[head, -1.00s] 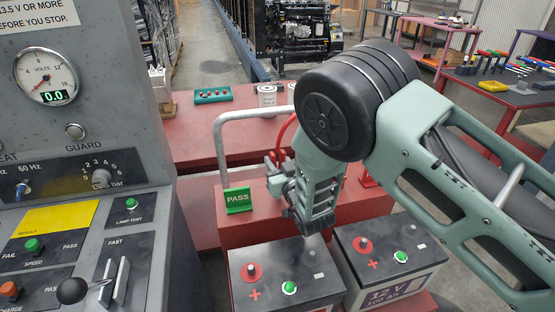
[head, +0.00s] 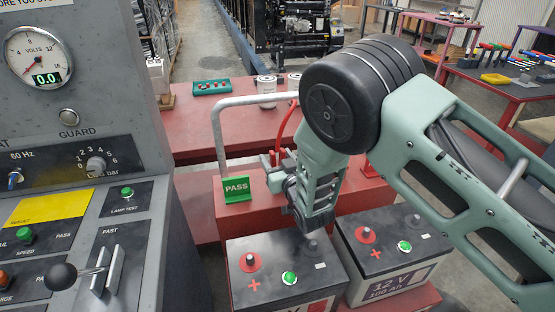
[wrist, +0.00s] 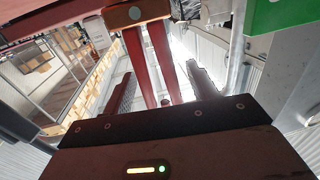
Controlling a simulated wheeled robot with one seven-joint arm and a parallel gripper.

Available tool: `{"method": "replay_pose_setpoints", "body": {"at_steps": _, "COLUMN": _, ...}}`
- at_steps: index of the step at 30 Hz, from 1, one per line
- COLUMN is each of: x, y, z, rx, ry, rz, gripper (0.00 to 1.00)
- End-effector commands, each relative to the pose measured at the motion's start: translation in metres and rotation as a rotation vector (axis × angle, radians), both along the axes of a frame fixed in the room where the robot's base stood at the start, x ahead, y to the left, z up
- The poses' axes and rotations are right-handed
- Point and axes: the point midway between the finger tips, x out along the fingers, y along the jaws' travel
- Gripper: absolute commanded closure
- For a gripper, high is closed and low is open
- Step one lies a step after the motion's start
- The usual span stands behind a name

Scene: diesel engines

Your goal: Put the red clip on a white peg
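My gripper (head: 277,160) is in front of the silver rail, to the right of the green PASS sign, above the batteries. In the wrist view its two dark fingers (wrist: 163,88) stand apart. Two red bars (wrist: 152,65), probably the red clip, run down from a brownish block between the fingers, with gaps on both sides. In the head view a curved red cable (head: 288,122) comes down to the fingertips, where my wrist hides most of the clip. I cannot make out a white peg in either view.
The silver rail (head: 217,130) arches above the red block, close to the PASS sign (head: 236,189). The grey control panel (head: 120,95) stands on the left. A red bench (head: 195,125) lies behind.

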Motion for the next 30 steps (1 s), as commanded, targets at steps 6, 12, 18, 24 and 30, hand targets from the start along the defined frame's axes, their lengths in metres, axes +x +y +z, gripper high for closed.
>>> {"method": "replay_pose_setpoints", "body": {"at_steps": 6, "x": -0.001, "y": 0.0, "z": -0.002, "rx": -0.002, "ry": 0.004, "rz": 0.0, "gripper": 0.42}}
{"method": "replay_pose_setpoints", "body": {"at_steps": 12, "x": -0.015, "y": -0.006, "z": -0.003, "rx": -0.002, "ry": 0.004, "rz": 0.0, "gripper": 0.42}}
{"method": "replay_pose_setpoints", "body": {"at_steps": 18, "x": -0.045, "y": -0.02, "z": -0.003, "rx": -0.002, "ry": 0.004, "rz": 0.001, "gripper": 0.42}}
{"method": "replay_pose_setpoints", "body": {"at_steps": 24, "x": -0.065, "y": -0.029, "z": -0.002, "rx": -0.001, "ry": 0.002, "rz": 0.001, "gripper": 0.42}}
{"method": "replay_pose_setpoints", "body": {"at_steps": 30, "x": -0.069, "y": -0.03, "z": -0.001, "rx": 0.0, "ry": 0.001, "rz": 0.001, "gripper": 0.42}}
